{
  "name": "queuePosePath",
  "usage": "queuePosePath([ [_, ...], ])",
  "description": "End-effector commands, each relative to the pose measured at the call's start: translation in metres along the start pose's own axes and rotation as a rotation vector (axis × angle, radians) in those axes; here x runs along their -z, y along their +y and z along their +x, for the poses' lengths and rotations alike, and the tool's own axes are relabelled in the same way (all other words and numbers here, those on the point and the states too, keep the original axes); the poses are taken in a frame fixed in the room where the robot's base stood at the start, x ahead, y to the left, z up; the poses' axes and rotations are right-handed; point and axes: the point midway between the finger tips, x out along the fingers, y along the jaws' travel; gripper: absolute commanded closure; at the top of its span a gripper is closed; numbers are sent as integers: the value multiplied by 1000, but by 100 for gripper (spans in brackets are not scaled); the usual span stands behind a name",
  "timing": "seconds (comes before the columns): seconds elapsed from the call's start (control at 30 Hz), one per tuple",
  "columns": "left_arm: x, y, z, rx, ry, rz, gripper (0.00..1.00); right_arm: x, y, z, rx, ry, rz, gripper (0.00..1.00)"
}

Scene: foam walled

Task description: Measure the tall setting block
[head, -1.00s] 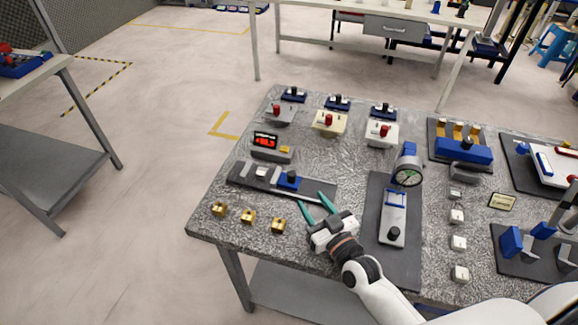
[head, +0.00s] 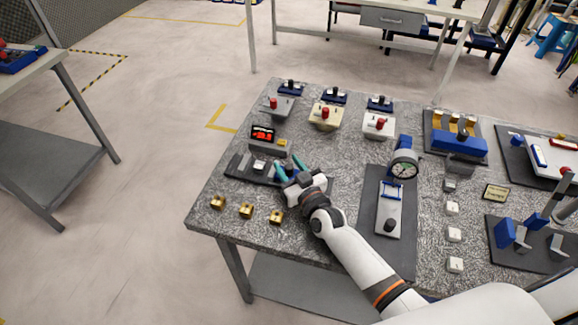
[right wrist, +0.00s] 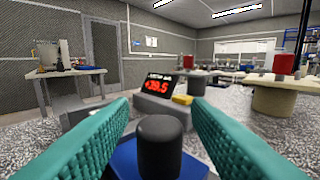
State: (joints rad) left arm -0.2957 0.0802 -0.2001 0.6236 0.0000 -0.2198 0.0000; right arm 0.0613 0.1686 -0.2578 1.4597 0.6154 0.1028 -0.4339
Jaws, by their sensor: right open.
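A sliding measuring device lies on a dark base (head: 240,169) at the left of the granite-look table. Its blue slide (right wrist: 125,160) carries a black knob (right wrist: 158,142). My right gripper (head: 287,163) is open, its teal fingers on either side of the knob in the right wrist view (right wrist: 160,118). A small pale block (head: 259,165) sits on the device left of the fingers. A digital display (head: 263,133) stands behind and reads about +39.5 in the wrist view (right wrist: 157,87). I cannot tell which piece is the tall setting block. My left gripper is out of view.
Brass blocks (head: 246,211) line the front left edge. A dial gauge (head: 403,170) on a dark mat stands right of my arm, with several pale blocks (head: 453,208) beyond it. Red-knobbed fixtures (head: 325,113) stand behind. Bare tabletop lies between the device and the dial gauge.

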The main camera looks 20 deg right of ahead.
Motion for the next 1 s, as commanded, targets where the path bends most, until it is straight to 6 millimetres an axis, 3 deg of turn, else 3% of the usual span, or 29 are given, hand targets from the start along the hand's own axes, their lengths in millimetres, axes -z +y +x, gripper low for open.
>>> queuePosePath([
  [0.07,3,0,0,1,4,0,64,0,0,0,0,0,0,56],
  [0.3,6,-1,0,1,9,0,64,0,0,0,0,0,0,94],
  [0.43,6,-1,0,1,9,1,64,0,2,2,0,0,1,94],
  [0.7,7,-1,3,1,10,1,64,0,29,28,-1,1,1,94],
  [0.97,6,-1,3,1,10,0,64,0,30,29,-2,1,0,94],
  [1.0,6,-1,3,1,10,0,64,0,30,29,-2,1,0,76],
])
